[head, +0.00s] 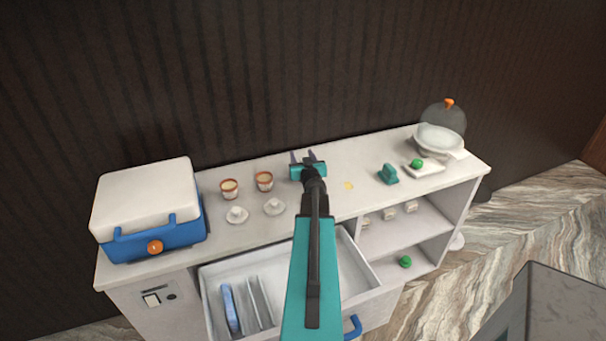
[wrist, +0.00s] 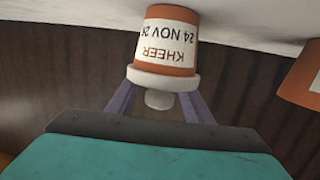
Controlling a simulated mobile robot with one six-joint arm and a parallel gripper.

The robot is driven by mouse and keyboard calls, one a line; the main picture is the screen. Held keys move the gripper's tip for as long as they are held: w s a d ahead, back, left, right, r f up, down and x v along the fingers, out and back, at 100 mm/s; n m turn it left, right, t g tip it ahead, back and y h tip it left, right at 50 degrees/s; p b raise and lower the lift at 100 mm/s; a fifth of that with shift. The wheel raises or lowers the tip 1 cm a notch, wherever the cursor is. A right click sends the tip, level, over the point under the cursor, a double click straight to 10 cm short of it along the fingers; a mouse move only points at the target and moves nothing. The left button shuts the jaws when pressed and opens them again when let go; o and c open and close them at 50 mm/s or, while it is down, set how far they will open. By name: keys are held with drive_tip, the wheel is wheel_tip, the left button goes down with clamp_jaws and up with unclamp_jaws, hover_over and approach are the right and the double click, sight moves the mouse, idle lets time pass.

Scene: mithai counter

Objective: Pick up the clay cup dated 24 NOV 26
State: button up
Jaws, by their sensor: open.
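The clay cup labelled KHEER (wrist: 168,38) is upside down in the wrist view. Its date reads 24 NOV 2, with the last digit partly lost at the cup's edge. A white lid (wrist: 163,78) with a knob sits on it. I cannot make this cup out in the head view, where my gripper and arm cover that spot. My gripper (head: 302,155) is over the counter's back middle. In the wrist view my gripper (wrist: 157,100) is open, its fingers either side of the lid's knob; I cannot tell whether they touch it.
Two unlidded clay cups (head: 229,189) (head: 264,181) stand left of my gripper, with two white lids (head: 237,214) (head: 274,207) in front. A blue-and-white cooler (head: 150,210) stands at the left. An open drawer (head: 215,275) juts out below. A teal object (head: 389,174) is to the right.

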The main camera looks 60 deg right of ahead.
clamp_jaws()
drive_tip(key=shift+r, duration=0.2)
idle(0.4)
